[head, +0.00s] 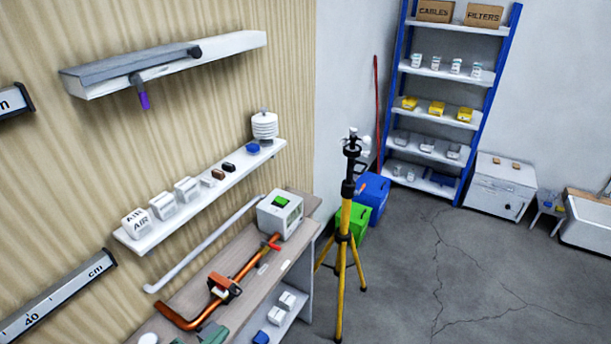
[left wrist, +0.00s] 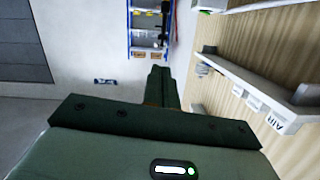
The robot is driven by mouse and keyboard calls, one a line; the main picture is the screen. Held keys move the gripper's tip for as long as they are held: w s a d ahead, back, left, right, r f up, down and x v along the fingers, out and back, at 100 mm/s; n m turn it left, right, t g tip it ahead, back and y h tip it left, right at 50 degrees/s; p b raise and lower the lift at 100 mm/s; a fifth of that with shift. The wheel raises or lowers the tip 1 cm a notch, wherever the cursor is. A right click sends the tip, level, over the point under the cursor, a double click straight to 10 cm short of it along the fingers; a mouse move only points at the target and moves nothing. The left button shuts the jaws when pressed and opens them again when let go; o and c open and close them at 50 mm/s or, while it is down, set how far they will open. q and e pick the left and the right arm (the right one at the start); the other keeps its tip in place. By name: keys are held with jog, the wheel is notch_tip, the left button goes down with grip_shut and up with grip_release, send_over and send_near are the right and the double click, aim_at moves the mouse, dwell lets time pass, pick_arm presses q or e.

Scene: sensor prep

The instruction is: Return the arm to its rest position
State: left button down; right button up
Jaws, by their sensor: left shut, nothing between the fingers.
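My left gripper shows in the left wrist view (left wrist: 160,75) as a dark green body with two fingers together, shut and empty. It points toward the blue rack. In the head view, a dark green part at the bottom edge (head: 213,332) appears to be this gripper, mostly cut off by the frame. It sits low in front of the bench (head: 240,251); whether it touches anything there cannot be told. My right gripper is in neither view.
A wall shelf (head: 190,205) carries white AIR boxes. An orange pipe (head: 240,272) and a white meter (head: 281,213) are on the bench. A yellow tripod (head: 343,235) stands beyond it. The blue rack (head: 485,100) is at the back. Floor at right (head: 450,265) is clear.

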pick_arm(q)
jog(key=s+a+r+g+y, duration=0.7)
jog(key=s+a+r+y, duration=0.2)
jog(key=s+a+y, duration=0.3)
jog(key=s+d+f+g+h+b, duration=0.2)
jog(key=f+b, duration=0.5)
jog(key=f, duration=1.4)
jog(key=s+d+f+g+h+b, duration=0.1)
jog(key=s+d+f+b, duration=0.45)
jog(key=f, duration=1.55)
jog(key=s+f+n+g+b, duration=0.1)
jog(key=s+f+b, duration=0.3)
jog(key=f, duration=0.5)
jog(key=s+a+f+n+g+h+b, duration=0.1)
jog(key=s+f+b, duration=0.3)
jog(key=s+f, duration=0.3)
jog(key=s+a+f+n+b, duration=0.1)
jog(key=s+f+b, duration=0.4)
jog(key=f, duration=0.6)
jog(key=shift+s+n+g, duration=0.3)
jog(key=shift+s+g, duration=0.1)
jog(key=shift+s, duration=0.3)
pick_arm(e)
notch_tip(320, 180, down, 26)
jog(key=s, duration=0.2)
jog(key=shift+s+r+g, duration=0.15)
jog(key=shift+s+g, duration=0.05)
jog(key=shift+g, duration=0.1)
